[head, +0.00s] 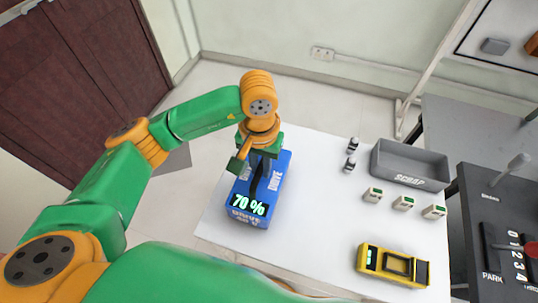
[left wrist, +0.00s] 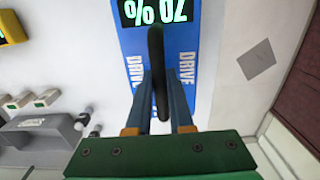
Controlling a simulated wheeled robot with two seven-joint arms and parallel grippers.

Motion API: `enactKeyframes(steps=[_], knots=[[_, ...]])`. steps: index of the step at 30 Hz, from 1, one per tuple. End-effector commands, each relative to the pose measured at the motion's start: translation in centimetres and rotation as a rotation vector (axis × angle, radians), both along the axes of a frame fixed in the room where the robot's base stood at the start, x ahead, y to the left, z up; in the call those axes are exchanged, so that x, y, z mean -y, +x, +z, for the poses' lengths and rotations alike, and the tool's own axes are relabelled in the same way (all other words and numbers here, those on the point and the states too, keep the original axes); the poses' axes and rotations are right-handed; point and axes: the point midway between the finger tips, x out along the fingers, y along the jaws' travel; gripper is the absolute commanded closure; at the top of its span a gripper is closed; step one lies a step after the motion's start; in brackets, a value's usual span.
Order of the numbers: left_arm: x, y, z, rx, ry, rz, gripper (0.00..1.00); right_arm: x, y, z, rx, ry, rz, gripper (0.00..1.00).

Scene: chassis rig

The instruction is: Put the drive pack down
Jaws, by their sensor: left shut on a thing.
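The drive pack (head: 254,211) is a blue box with "DRIVE" lettering, a lit display reading 70 % and a black handle on top. It is at the left part of the white table in the head view; whether it rests on the table or hangs just above it I cannot tell. My left gripper (head: 262,163) is over the pack and shut on its handle. In the left wrist view the black handle (left wrist: 158,75) runs between the two fingers, with the blue pack (left wrist: 182,60) below. My right gripper is not in view.
The white table (head: 318,220) has clear room right of the pack. A yellow meter (head: 393,265), several small display modules (head: 403,203), two small cylinders (head: 351,163) and a grey SCRAP tray (head: 410,165) stand on it. A dark panel (head: 500,225) with levers is at the right.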

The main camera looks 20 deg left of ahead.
Motion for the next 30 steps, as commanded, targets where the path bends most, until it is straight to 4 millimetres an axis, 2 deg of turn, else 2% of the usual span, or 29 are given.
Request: enactKeyframes(steps=[1,4,9,10,12,13,23,26,30], knots=[[0.0,0.0,0.0,-0.001,-0.002,0.0,1.0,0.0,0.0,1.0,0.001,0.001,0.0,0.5],[0.1,0.1,-0.9,0.004,-0.002,0.0,1.0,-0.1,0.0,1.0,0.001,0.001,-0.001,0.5],[0.1,0.1,-1.1,0.005,-0.002,0.0,1.0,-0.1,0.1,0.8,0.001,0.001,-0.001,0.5],[0.1,0.1,-1.2,0.002,-0.001,0.0,0.72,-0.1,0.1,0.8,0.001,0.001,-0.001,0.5],[0.1,0.1,-1.2,0.002,-0.001,0.0,0.53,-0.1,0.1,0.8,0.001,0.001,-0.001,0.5],[0.1,0.1,-1.2,0.002,-0.001,0.0,0.5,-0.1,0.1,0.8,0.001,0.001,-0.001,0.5],[0.1,0.1,-0.9,0.004,-0.002,0.0,0.5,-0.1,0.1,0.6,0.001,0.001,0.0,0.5],[0.1,0.2,0.6,0.008,-0.003,0.0,0.5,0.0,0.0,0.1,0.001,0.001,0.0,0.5],[0.2,0.3,4.3,0.012,-0.002,-0.001,0.5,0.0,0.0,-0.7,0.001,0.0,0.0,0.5]])
